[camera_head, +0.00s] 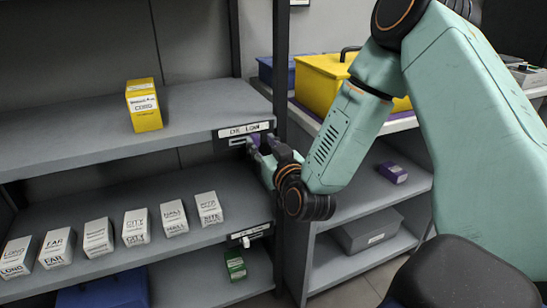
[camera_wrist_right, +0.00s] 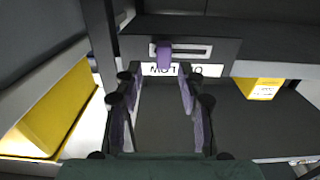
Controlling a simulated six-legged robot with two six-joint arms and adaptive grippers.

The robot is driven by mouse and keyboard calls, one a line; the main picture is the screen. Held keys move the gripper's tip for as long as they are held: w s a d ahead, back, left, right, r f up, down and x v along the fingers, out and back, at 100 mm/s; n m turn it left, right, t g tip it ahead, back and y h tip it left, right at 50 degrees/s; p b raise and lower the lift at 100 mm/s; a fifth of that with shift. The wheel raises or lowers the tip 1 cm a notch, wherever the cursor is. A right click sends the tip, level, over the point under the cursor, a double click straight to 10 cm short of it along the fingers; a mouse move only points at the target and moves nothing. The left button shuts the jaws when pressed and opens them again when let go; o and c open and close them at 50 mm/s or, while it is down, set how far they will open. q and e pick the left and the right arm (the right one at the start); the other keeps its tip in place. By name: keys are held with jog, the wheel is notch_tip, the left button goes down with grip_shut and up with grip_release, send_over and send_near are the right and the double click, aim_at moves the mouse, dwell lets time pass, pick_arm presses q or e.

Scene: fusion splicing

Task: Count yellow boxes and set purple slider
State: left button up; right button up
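One yellow box (camera_head: 144,105) stands upright on the upper grey shelf (camera_head: 75,142); it also shows in the right wrist view (camera_wrist_right: 262,89). A purple slider (camera_wrist_right: 164,54) sits in a slot on the shelf's front edge, by the label reading OK LOW (camera_head: 243,130). That label is upside down in the wrist view. The slider is near the LOW end of the slot. My right gripper (camera_head: 261,157) is at this edge, its fingers apart and empty in the wrist view (camera_wrist_right: 156,95). The slider shows just ahead, between the finger lines. My left gripper is out of view.
Several white boxes (camera_head: 136,227) stand in a row on the lower shelf (camera_head: 235,207). A green box (camera_head: 235,265) and a blue bin (camera_head: 105,292) are below. A yellow toolbox (camera_head: 318,80) and a purple box (camera_head: 392,172) are on the right unit. A dark shelf post (camera_head: 280,60) stands near my gripper.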

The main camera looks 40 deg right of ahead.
jog(key=v, duration=0.9)
jog(key=shift+s+a, duration=0.1)
jog(key=s+a+f+g+y+p, duration=0.1)
jog(key=s+a+f+g+y, duration=0.2)
jog(key=f, duration=0.5)
jog(key=s+a+f+g+y+p, duration=0.1)
jog(key=s+a+f+g+y, duration=0.15)
jog(key=a+f+g, duration=0.4)
jog(key=s+f+g+p, duration=0.1)
jog(key=s+f+g, duration=0.1)
jog(key=s, duration=0.5)
jog(key=s+a+f+n+g+p, duration=0.1)
jog(key=s+f+g, duration=0.2)
jog(key=s+f, duration=0.2)
jog(key=s+a+f+n+g+h+p, duration=0.1)
jog(key=s+f+g, duration=0.2)
jog(key=s, duration=0.7)
jog(key=shift+s+f, duration=0.4)
jog(key=shift+f, duration=0.2)
jog(key=shift+s, duration=0.1)
